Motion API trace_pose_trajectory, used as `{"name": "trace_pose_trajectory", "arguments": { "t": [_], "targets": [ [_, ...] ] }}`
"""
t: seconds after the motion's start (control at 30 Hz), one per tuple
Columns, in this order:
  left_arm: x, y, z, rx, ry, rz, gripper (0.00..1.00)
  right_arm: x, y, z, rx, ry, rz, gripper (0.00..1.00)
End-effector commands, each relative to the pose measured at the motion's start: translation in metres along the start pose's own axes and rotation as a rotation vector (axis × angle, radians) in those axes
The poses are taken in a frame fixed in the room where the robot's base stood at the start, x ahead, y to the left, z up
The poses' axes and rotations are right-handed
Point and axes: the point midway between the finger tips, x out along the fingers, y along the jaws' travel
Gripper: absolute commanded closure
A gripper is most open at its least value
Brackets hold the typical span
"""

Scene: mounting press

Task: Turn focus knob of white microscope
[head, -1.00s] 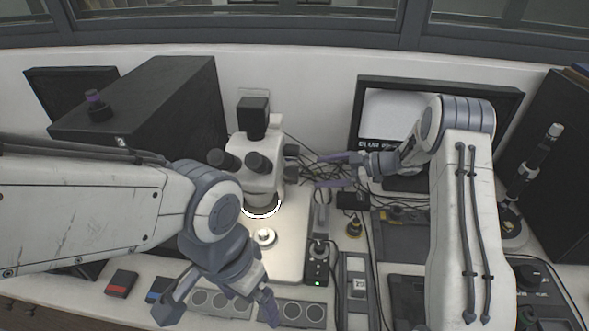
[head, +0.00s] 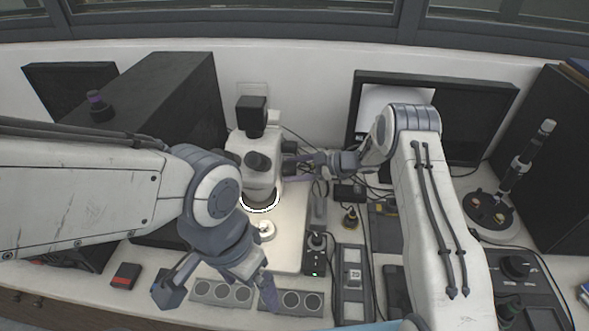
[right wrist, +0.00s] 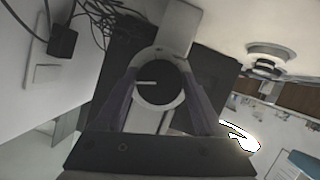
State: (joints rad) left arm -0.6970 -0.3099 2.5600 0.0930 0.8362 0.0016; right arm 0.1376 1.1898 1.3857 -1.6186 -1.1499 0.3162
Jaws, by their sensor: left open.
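The white microscope (head: 256,172) stands at the back centre, over its lit base plate (head: 288,238). Dark knobs (head: 290,147) stick out from its right side. My right gripper (head: 298,166) is at these knobs, coming from the right. In the right wrist view, a round black knob (right wrist: 160,84) with a white mark and pale rim lies between the two purple fingers (right wrist: 159,88). The fingers lie close along its rim; I cannot tell whether they press on it. My left gripper (head: 217,290) is open and empty, above the bench front, apart from the microscope.
A large black box (head: 165,95) stands left of the microscope, and a monitor (head: 462,120) behind my right arm. Cables and a small black control box (head: 316,260) lie right of the base plate. Dark round-socketed trays (head: 222,293) line the front edge.

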Motion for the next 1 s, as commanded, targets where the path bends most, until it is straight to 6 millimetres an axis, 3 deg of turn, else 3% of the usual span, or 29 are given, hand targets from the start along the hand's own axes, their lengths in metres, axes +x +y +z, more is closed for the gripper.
{"name": "trace_pose_trajectory", "arguments": {
  "t": [0.03, 0.13, 0.17, 0.57, 1.0],
  "targets": [
    [0.000, 0.000, 0.000, 0.000, 0.000, 0.000, 0.07, 0.000, 0.000, 0.000, 0.000, 0.000, 0.000, 0.52],
    [0.000, 0.000, 0.000, 0.000, 0.000, 0.000, 0.07, -0.001, 0.000, 0.000, 0.000, 0.000, 0.000, 0.91],
    [0.000, 0.000, 0.000, 0.000, 0.000, 0.000, 0.07, -0.001, 0.000, 0.000, 0.000, 0.000, 0.000, 0.92],
    [0.018, -0.001, 0.001, 0.001, 0.000, 0.000, 0.07, 0.000, -0.002, 0.003, -0.092, 0.003, 0.040, 0.92],
    [0.074, -0.005, 0.004, 0.002, 0.000, 0.000, 0.07, 0.001, -0.003, 0.007, -0.387, 0.010, 0.166, 0.92]
  ]
}}
